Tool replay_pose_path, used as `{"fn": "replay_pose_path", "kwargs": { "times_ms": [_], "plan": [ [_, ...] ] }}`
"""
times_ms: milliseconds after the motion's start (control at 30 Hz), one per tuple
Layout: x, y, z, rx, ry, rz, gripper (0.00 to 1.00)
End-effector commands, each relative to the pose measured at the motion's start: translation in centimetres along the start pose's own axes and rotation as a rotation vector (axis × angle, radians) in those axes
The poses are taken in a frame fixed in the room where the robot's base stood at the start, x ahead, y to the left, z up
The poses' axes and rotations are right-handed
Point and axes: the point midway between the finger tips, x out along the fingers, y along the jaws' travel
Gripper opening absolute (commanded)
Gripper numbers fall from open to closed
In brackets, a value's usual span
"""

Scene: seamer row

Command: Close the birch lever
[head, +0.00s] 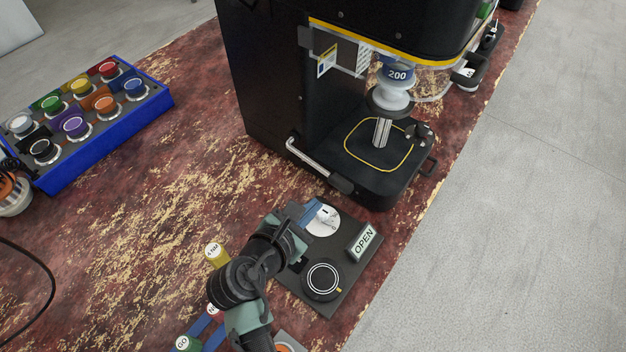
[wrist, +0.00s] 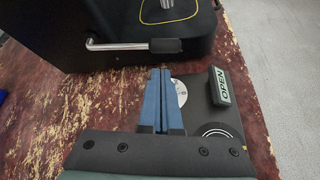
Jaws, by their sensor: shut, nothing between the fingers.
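A dark control plate (head: 345,275) lies in front of the black machine. It carries a white disc (head: 322,228) with dark marks and a small pale piece, a green-and-white OPEN sign (head: 364,241), and a black round dial (head: 322,280). No birch-coloured lever shows clearly; the pale piece on the disc may be part of it. My gripper (head: 312,212) has its blue fingers together, empty, by the left side of the disc. In the wrist view the shut fingers (wrist: 160,72) cover the disc's left part, and its right edge (wrist: 181,93) shows. Contact cannot be told.
The black machine (head: 265,90) stands just beyond the plate, with a silver bar handle (head: 312,160) low at its front. A blue box of coloured buttons (head: 108,135) is at the left. Coloured buttons, one yellow (head: 216,256), stand near my arm. The red worn surface between is open.

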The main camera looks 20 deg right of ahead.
Motion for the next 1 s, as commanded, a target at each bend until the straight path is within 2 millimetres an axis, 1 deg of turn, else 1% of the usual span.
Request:
{"fn": "replay_pose_path", "kwargs": {
  "times_ms": [33, 100, 167, 267, 500, 600, 700, 833, 1000],
  "plan": [
    [0.3, -1.0, -1.0, -0.06, 0.001, -0.024, 0.0],
    [0.5, -1.6, -1.4, -0.107, 0.0, -0.041, 0.0],
    [0.9, -1.8, -1.5, -0.121, 0.0, -0.047, 0.0],
    [2.0, -1.9, -1.4, -0.12, -0.001, -0.049, 0.0],
    [6.5, -2.0, -1.4, -0.116, 0.0, -0.046, 0.0],
    [8.2, -2.1, -1.4, -0.114, -0.001, -0.045, 0.0],
    [9.3, -2.1, -1.4, -0.115, 0.0, -0.044, 0.0],
    [10.2, -2.1, -1.4, -0.115, 0.001, -0.044, 0.0],
    [10.4, -2.1, -1.3, -0.114, 0.0, -0.042, 0.0]
  ]
}}
